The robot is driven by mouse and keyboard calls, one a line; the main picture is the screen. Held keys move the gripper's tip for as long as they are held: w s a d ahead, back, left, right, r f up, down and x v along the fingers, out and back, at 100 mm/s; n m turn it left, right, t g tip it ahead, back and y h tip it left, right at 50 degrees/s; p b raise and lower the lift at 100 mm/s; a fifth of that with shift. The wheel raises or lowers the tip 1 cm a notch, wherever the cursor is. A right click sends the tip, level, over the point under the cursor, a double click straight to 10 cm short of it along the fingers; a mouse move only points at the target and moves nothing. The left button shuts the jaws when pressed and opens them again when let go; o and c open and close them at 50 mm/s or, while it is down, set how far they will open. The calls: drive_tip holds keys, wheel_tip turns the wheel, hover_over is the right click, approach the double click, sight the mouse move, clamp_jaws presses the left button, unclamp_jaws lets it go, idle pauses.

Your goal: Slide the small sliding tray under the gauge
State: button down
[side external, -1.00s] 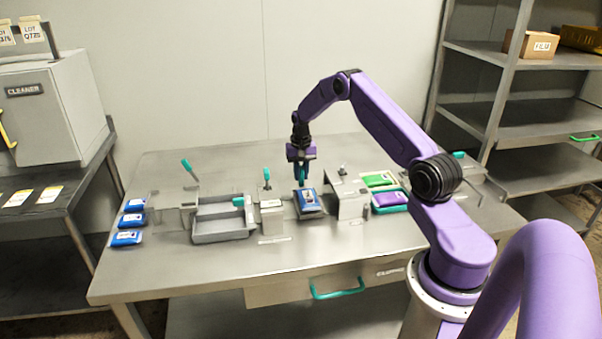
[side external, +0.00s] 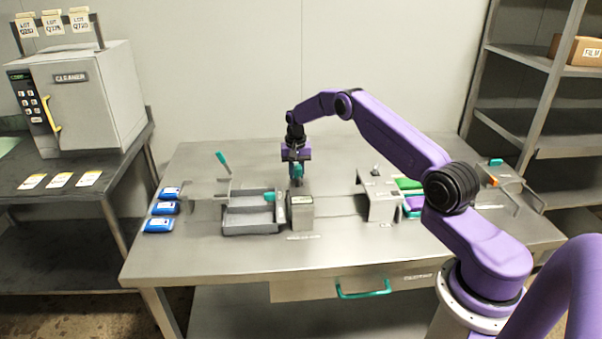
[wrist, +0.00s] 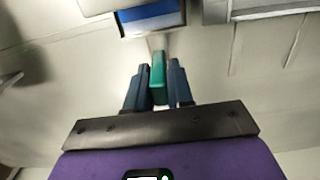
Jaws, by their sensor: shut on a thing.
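My gripper (wrist: 158,85) is shut on an upright teal handle (wrist: 158,78). Just beyond it in the wrist view is the small sliding tray (wrist: 152,34), carrying a blue pack (wrist: 150,18), cut off by the top edge. In the side view my gripper (side external: 296,172) is low, directly behind a small grey box-like stand (side external: 302,213), which seems to be the gauge. The tray and its pack are hidden there behind or under this stand. I cannot tell how far under it the tray is.
Left of the stand is a larger grey tray (side external: 250,226) with a teal handle, then several blue packs (side external: 164,209). To the right, past bare table, stands a grey bridge (side external: 380,187) beside green and purple packs. A teal-handled drawer (side external: 362,288) is at the front.

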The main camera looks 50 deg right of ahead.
drive_tip(key=shift+w+a, duration=0.25)
drive_tip(key=c, duration=1.1)
unclamp_jaws()
drive_tip(key=shift+s+d, duration=0.1)
drive_tip(key=shift+r, duration=0.15)
wheel_tip(320, 180, up, 17)
drive_tip(key=shift+r, duration=0.1)
